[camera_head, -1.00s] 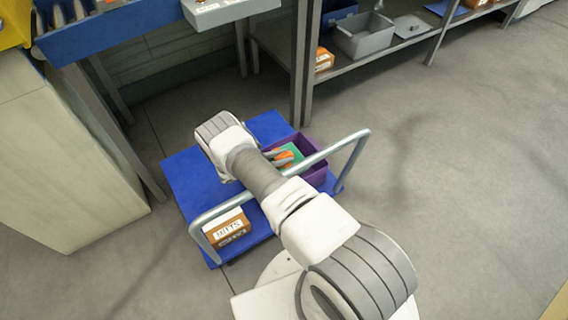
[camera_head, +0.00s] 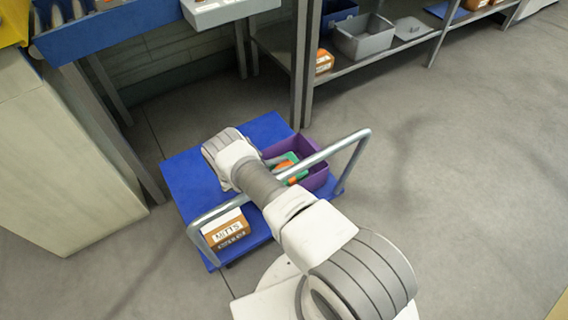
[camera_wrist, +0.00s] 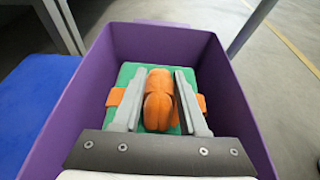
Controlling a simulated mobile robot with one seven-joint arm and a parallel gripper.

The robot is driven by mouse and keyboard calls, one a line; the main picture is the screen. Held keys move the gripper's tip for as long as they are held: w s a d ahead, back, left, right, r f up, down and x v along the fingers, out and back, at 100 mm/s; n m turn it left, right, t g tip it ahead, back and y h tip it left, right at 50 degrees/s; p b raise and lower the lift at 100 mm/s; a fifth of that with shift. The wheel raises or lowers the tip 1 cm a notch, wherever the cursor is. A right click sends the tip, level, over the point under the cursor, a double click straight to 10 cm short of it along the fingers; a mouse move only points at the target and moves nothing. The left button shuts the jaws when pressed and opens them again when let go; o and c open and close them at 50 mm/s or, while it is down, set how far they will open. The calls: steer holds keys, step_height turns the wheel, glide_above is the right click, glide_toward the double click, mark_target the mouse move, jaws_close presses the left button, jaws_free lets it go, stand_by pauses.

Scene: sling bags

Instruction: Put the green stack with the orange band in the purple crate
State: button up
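The green stack with the orange band (camera_wrist: 128,80) shows in the wrist view inside the purple crate (camera_wrist: 72,100). Its orange band shows at both sides, and a bulging orange part rises in the middle. My gripper (camera_wrist: 160,72) reaches down into the crate, its two grey fingers closed in on either side of the orange bulge. I cannot tell whether the stack rests on the crate floor. In the head view the green stack (camera_head: 287,160) shows in the purple crate (camera_head: 318,176), and my arm hides the gripper's fingers.
The crate stands on a blue cart (camera_head: 185,180) with a grey rail handle (camera_head: 330,150). A brown labelled box (camera_head: 228,230) sits at the cart's front. A shelf with a grey bin (camera_head: 363,38) and a blue-topped bench (camera_head: 110,30) stand behind. Open floor lies to the right.

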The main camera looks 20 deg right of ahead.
steer(key=o, duration=0.3)
